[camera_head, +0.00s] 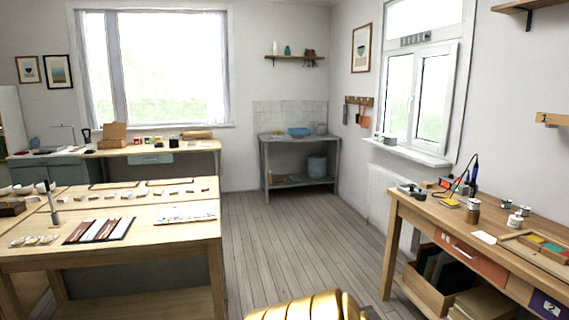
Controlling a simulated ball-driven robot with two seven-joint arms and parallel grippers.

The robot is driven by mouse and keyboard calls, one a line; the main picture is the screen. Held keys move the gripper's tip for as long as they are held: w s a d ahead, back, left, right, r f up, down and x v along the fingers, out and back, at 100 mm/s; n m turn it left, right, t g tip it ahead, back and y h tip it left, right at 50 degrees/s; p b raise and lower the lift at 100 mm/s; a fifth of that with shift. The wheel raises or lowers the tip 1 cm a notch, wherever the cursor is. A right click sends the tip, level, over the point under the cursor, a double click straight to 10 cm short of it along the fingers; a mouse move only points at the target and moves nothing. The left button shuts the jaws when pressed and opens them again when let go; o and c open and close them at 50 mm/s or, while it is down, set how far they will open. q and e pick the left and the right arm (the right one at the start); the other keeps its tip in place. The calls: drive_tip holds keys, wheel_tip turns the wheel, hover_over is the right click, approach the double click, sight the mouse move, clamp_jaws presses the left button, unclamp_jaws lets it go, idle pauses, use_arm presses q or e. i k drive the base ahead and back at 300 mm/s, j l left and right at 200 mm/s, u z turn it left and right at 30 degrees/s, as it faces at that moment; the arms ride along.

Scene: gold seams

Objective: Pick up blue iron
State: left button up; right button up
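A slim upright tool with a blue upper part (475,168) stands at the back of the right-hand wooden workbench (438,218); it looks like the blue iron, but it is small and I cannot be sure. A red-tipped tool (460,183) leans close beside it on the left. A small dark box with an orange front (446,182) sits to their left. Neither of my grippers is in view.
The right bench also carries a dark grey device (411,190), a jar (472,211) and a tray of coloured squares (545,248). A left table (185,236) holds many small pieces. The plank floor (295,235) between them is clear.

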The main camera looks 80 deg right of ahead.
sight(475, 166)
drive_tip(key=z, duration=3)
drive_tip(key=i+l+z, duration=0.6)
drive_tip(key=i, duration=0.25)
drive_tip(key=i+l+z, duration=0.25)
drive_tip(key=i, duration=0.25)
drive_tip(key=l, duration=0.1)
